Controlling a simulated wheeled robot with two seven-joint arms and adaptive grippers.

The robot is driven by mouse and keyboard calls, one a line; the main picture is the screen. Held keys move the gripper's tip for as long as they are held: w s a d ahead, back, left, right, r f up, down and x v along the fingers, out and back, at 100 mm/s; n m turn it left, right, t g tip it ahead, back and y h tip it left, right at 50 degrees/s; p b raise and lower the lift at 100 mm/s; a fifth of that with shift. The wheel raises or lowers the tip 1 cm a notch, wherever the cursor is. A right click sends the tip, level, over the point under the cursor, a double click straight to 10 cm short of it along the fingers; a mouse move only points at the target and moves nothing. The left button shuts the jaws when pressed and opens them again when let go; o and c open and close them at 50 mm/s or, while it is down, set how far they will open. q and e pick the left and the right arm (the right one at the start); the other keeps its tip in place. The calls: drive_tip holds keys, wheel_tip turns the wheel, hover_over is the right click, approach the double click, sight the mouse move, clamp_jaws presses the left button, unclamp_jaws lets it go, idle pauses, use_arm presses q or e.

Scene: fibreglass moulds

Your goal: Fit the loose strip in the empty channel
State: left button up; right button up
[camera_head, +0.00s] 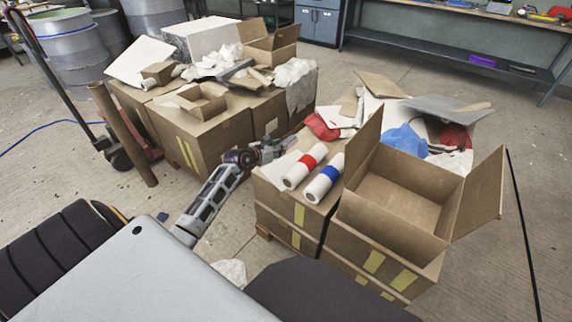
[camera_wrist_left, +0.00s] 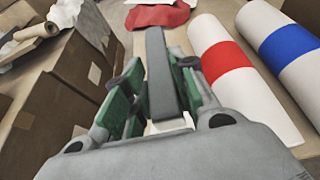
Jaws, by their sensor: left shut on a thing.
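My left gripper (camera_head: 268,151) reaches in from the left at the near left corner of the right-hand box stack. In the left wrist view its green-padded fingers (camera_wrist_left: 162,72) are shut on a long, narrow dark grey strip (camera_wrist_left: 157,60). The strip points away from the wrist, towards a red cloth (camera_wrist_left: 160,14). In the head view the strip is too small to make out clearly. I cannot pick out an empty channel in either view. My right gripper is not in view.
Two white rolls, one red-banded (camera_head: 305,166) and one blue-banded (camera_head: 324,178), lie on the boxes just right of the gripper. Another loaded box stack (camera_head: 205,135) is at left. Bare floor lies between the stacks.

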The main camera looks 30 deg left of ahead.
sight(279, 168)
use_arm(q)
wheel_tip(279, 168, down, 4)
drive_tip(key=shift+r+b, duration=0.25)
drive_tip(key=shift+b, duration=0.35)
drive_tip(key=shift+f, duration=0.5)
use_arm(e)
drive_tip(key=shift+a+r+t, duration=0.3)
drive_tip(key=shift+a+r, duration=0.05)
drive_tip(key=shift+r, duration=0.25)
use_arm(q)
drive_tip(key=shift+f+b, duration=0.65)
drive_tip(key=shift+f, duration=0.2)
drive_tip(key=shift+f+b, duration=0.4)
drive_tip(key=shift+f, duration=0.6)
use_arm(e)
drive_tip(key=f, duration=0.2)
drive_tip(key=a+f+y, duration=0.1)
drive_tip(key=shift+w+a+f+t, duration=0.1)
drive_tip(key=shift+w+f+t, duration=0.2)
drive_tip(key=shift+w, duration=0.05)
use_arm(q)
drive_tip(key=shift+f, duration=0.1)
drive_tip(key=o, duration=1.1)
drive_tip(key=shift+c, duration=0.2)
